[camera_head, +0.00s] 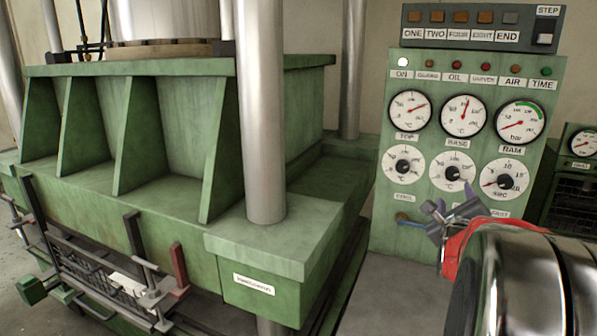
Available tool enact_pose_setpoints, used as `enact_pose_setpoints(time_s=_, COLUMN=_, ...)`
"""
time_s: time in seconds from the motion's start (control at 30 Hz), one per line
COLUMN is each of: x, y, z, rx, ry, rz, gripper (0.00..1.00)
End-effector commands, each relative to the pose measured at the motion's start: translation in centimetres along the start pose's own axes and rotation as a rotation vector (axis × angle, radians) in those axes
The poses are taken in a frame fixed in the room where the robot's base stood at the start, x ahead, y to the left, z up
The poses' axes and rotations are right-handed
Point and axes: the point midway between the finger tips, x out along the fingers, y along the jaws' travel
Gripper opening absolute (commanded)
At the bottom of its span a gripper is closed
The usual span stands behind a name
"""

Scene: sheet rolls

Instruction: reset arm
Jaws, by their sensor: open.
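My gripper (449,212) is at the right, in front of the lower part of a green control panel (384,225). Its dark grey fingers are apart, with nothing seen between them. My arm comes in from the lower right corner and hides part of the panel's lower edge. A small blue-tipped lever or knob (402,218) shows on the panel just left of the gripper. I cannot tell whether the gripper touches the panel.
A large green press (170,130) with steel columns (262,110) fills the left and middle. The panel carries gauges (463,115), dials (452,172) and a button box (480,28) on top. Dark rails and brackets (135,290) stick out at lower left. Grey floor (395,285) is clear between press and arm.

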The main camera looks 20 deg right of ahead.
Motion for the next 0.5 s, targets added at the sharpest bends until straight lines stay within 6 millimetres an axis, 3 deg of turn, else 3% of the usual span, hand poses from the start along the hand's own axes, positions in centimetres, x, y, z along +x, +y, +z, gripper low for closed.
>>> enact_pose_setpoints(time_s=0.27, x=0.0, y=0.1, z=-0.1, rx=-0.057, ry=0.004, rz=0.004, gripper=0.51)
enact_pose_setpoints(time_s=0.5, x=-0.3, y=2.2, z=-2.5, rx=-0.329, ry=0.082, rz=0.1, gripper=0.51)
